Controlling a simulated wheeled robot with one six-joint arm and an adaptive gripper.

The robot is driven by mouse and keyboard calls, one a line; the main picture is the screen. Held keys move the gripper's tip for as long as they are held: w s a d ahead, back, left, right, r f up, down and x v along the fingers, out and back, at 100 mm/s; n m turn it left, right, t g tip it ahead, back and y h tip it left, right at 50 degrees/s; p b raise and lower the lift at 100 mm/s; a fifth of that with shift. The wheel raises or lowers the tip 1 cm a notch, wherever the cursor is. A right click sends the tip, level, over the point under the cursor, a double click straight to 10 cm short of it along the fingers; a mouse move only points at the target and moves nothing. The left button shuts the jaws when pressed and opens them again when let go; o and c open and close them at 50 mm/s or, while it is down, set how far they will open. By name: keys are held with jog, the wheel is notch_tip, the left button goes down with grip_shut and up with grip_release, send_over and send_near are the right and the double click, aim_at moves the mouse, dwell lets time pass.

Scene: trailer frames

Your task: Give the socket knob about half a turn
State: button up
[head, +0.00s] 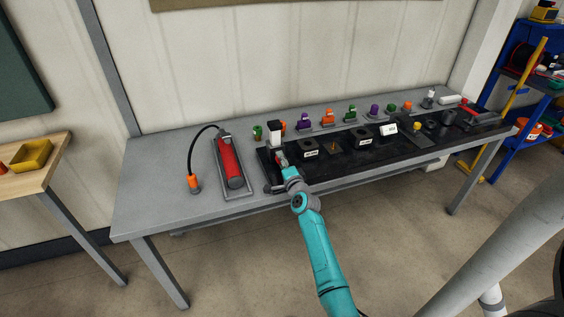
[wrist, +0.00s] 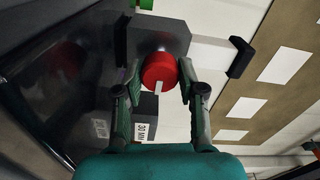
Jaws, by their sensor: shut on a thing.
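The red round knob (wrist: 157,68) shows in the middle of the wrist view, with a white mark on its lower face. It sits on a short metal stem in front of a dark grey block (wrist: 172,32). My gripper (wrist: 159,72) is shut on the knob, one finger on each side of it. In the head view my gripper (head: 283,160) is at the left end of the black tray (head: 330,172) on the table. The knob is mostly hidden there, below a white-and-black upright piece (head: 275,131).
A red cylinder (head: 230,162) in a grey tray and a black cable with an orange end (head: 194,183) lie left of my gripper on the grey table (head: 150,193). Labelled black blocks (head: 310,149) stand to the right. Several coloured parts line the back.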

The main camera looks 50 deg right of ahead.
jog(key=o, duration=1.1)
